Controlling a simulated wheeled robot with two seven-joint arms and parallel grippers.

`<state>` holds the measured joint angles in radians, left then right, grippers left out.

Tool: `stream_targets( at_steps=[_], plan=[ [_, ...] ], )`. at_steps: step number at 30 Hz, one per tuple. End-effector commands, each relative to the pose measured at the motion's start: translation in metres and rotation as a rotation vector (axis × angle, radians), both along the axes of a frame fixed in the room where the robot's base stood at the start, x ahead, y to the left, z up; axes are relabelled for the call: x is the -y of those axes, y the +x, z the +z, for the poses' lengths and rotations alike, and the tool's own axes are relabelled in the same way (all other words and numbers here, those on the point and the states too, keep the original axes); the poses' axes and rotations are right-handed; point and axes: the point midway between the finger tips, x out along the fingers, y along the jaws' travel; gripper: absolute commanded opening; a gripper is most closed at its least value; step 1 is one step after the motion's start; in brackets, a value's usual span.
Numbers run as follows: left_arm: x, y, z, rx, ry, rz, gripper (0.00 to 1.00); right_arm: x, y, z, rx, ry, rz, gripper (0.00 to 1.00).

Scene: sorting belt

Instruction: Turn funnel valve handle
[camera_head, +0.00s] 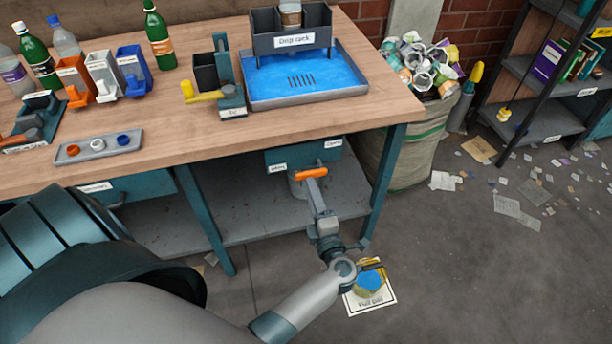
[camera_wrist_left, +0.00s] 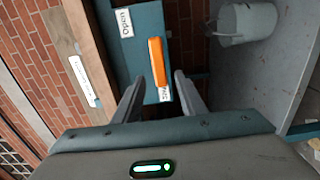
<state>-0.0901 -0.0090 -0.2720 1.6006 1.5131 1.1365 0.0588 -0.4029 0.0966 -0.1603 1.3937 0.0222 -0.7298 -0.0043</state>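In the left wrist view the handle (camera_wrist_left: 159,62) is a straight bar between a label reading "Open" and a second, partly hidden label. My left gripper (camera_head: 314,187) reaches up to the handle from the front. In the wrist view its two fingers (camera_wrist_left: 159,80) are apart, with the handle's near end between or just beyond their tips; contact cannot be told. My right gripper is not in view.
The workbench top (camera_head: 185,130) overhangs the box, with a table leg (camera_head: 386,180) to its right. A blue drip tray (camera_head: 310,100) with a labelled rack stands on top. A sack of cans (camera_head: 420,140) and scattered papers lie at right. A sign (camera_head: 388,296) lies on the floor.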

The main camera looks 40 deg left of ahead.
Motion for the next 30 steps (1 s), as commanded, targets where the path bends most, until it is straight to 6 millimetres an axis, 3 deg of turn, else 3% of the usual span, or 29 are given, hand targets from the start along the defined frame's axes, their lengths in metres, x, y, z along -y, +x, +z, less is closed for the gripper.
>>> stream_targets(
  at_steps=[5,12,26,30],
  plan=[
    [-0.025,0.022,-0.001,0.003,0.002,0.000,0.38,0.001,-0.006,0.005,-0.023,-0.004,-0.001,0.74],
    [-0.047,0.040,-0.001,0.000,0.001,0.001,0.38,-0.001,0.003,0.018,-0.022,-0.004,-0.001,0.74],
    [-0.054,0.046,0.000,0.000,0.000,0.000,0.38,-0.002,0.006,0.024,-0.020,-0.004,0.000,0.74],
    [-0.053,0.046,0.000,0.000,0.000,0.000,0.04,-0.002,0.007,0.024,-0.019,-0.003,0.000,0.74]
  ],
)
